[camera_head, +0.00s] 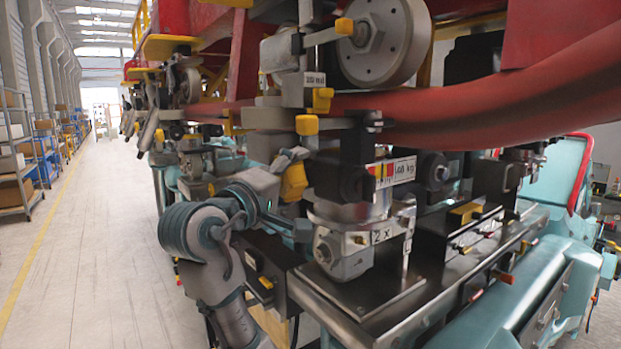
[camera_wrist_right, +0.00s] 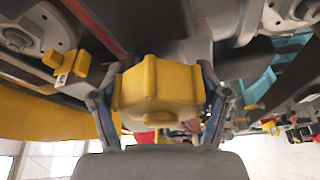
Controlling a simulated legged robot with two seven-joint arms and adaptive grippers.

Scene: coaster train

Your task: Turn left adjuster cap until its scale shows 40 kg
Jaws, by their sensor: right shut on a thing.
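A faceted yellow adjuster cap (camera_head: 294,182) sits on the left side of the dark block under the red tube. My right gripper (camera_head: 291,193) comes in from the lower left and is shut on this cap. In the right wrist view the cap (camera_wrist_right: 158,90) fills the space between the two blue-grey fingers (camera_wrist_right: 162,103), one on each side. A white scale label (camera_head: 402,170) with red and yellow stripes sits to the right of the cap. It ends in "kg", but its digits are hard to read. My left gripper is not in view.
Another yellow knob (camera_head: 307,125) is just above the gripped cap. A thick red tube (camera_head: 450,115) runs overhead. A metal base plate (camera_head: 365,300) lies below, with teal covers (camera_head: 565,290) at right. The aisle floor (camera_head: 95,230) at left is clear.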

